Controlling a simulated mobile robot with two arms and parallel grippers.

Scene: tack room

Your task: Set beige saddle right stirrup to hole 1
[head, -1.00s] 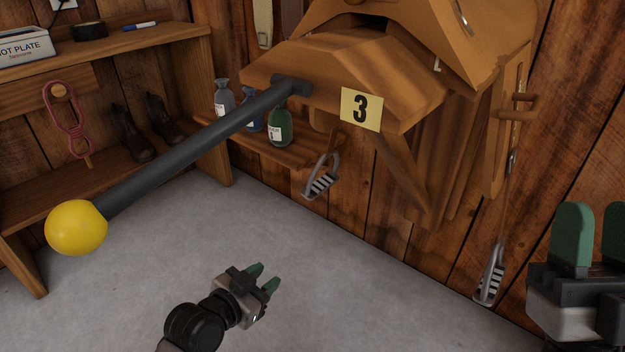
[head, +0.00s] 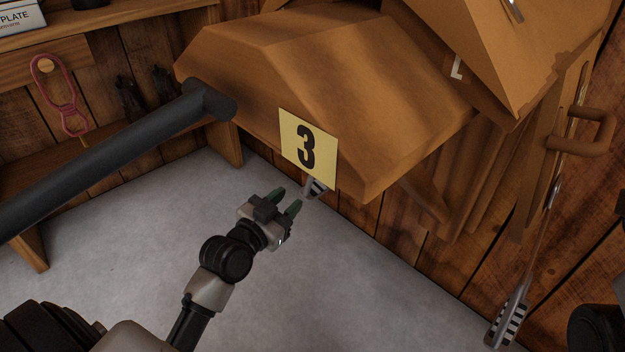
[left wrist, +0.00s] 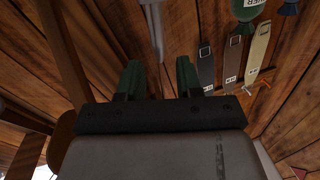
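The tan saddle (head: 535,45) sits on the wooden rack at upper right, with an "L" mark on its near side. A stirrup (head: 512,318) with a striped tread hangs from a strap at the picture's right. Another stirrup (head: 316,188) is mostly hidden behind the number sign. I cannot tell from the mark which one is the right stirrup, nor read the strap's holes. My left gripper (head: 288,200) is open and empty, just left of the partly hidden stirrup in the picture; its fingers also show apart in the left wrist view (left wrist: 158,80). My right gripper is not in view.
The roof-shaped rack (head: 330,70) carries a yellow "3" sign (head: 308,145). A dark pole (head: 110,155) juts from it toward lower left. A wooden shelf (head: 150,25) stands at back left. Grey floor (head: 340,290) is open below. Buckled straps (left wrist: 231,62) show in the left wrist view.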

